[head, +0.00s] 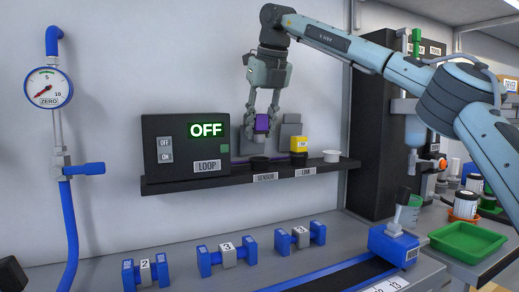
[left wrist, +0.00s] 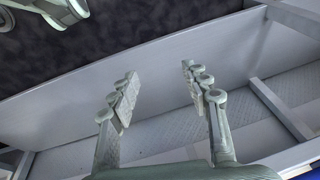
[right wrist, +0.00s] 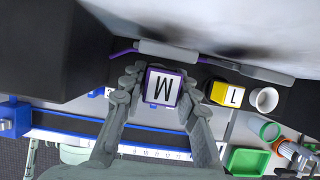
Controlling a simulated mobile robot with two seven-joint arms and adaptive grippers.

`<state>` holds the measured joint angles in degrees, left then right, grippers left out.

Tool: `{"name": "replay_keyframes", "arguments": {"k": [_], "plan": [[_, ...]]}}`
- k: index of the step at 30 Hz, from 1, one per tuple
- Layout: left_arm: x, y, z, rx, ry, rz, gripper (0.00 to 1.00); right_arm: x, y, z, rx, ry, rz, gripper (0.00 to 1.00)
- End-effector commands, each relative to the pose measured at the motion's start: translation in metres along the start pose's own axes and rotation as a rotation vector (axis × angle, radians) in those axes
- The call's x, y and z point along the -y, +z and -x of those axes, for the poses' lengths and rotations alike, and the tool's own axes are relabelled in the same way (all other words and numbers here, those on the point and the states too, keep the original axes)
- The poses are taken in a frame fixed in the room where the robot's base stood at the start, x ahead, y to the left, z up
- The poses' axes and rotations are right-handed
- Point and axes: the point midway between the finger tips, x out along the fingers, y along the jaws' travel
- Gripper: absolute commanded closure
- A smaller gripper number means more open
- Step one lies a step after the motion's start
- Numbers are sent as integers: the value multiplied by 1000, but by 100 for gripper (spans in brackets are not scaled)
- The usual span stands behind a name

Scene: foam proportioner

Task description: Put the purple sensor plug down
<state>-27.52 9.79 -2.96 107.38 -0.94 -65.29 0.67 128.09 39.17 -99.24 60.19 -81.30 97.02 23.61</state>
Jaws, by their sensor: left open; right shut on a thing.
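The purple sensor plug (head: 262,124) is between the fingers of my right gripper (head: 262,118), above the black shelf. In the right wrist view the plug (right wrist: 162,87) shows a white top marked with a letter like M or W, and the gripper's fingers (right wrist: 157,92) press on both sides. Below it on the shelf is a dark round holder (head: 259,162) near the SENSOR label (head: 265,177). A gap shows between plug and holder in the head view. My left gripper (left wrist: 157,95) is open and empty over a grey frame; it is not in the head view.
The shelf (head: 190,185) also carries the LOOP box (head: 165,150) reading OFF, a yellow plug (head: 299,145) near the LINK label, and a white cup (head: 331,156). A green tray (head: 468,240) lies at right.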

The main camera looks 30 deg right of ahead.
Motion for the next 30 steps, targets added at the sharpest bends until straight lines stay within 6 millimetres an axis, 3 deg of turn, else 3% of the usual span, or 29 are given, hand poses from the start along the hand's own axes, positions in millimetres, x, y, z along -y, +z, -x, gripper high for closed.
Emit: {"name": "replay_keyframes", "arguments": {"k": [10,23,30], "plan": [[2,-5,9,-6,-7,-1,52,0,-16,-38,-1,0,1,100],[2,-4,9,-2,-8,-1,52,0,-18,-42,0,1,0,100],[3,-11,19,-15,-12,-1,52,0,-20,-47,-1,1,0,100]]}}
